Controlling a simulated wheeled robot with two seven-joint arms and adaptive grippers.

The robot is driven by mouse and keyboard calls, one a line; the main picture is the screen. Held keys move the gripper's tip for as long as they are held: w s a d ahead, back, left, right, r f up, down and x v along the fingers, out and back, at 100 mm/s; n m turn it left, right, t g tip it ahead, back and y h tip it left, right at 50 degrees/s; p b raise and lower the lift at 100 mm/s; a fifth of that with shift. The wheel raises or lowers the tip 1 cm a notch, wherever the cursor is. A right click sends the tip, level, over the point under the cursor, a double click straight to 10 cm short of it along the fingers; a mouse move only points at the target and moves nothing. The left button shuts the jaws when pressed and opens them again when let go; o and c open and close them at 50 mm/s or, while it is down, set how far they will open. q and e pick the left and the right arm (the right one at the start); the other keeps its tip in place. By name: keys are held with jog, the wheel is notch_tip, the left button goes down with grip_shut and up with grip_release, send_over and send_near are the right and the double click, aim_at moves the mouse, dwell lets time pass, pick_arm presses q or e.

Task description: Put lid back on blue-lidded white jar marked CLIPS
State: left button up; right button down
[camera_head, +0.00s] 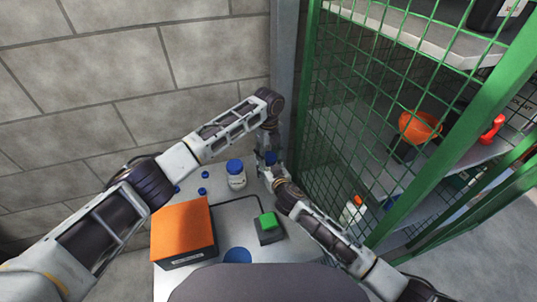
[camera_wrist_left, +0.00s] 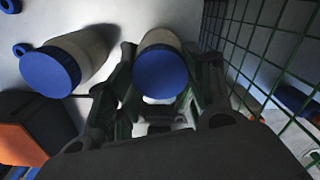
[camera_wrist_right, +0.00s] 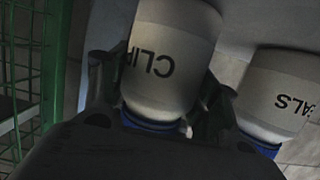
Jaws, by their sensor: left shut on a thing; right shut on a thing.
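The white jar marked CLIPS (camera_wrist_right: 172,50) is upside down in the right wrist view, with its blue lid (camera_wrist_right: 150,126) at the bottom edge of the jar. In the left wrist view the blue lid (camera_wrist_left: 160,74) faces the camera, with the jar body behind it. My left gripper (camera_head: 268,150) comes from above and is shut on the lid. My right gripper (camera_head: 273,171) is shut on the jar from the side. Lid and jar are in line; I cannot tell whether the lid is fully seated. The fingers hide much of the contact.
A second blue-lidded white jar, its label ending in ALS (camera_wrist_right: 285,95), stands close beside; the head view shows it too (camera_head: 236,174). An orange-topped box (camera_head: 183,228) and a green button block (camera_head: 268,222) are on the table. A green mesh cage (camera_head: 350,130) borders the right.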

pick_arm(q)
jog(key=shift+r+m, duration=0.1)
jog(key=shift+m, duration=0.5)
jog(key=o, duration=0.7)
jog(key=shift+c, duration=0.2)
jog(key=shift+r, duration=2.2)
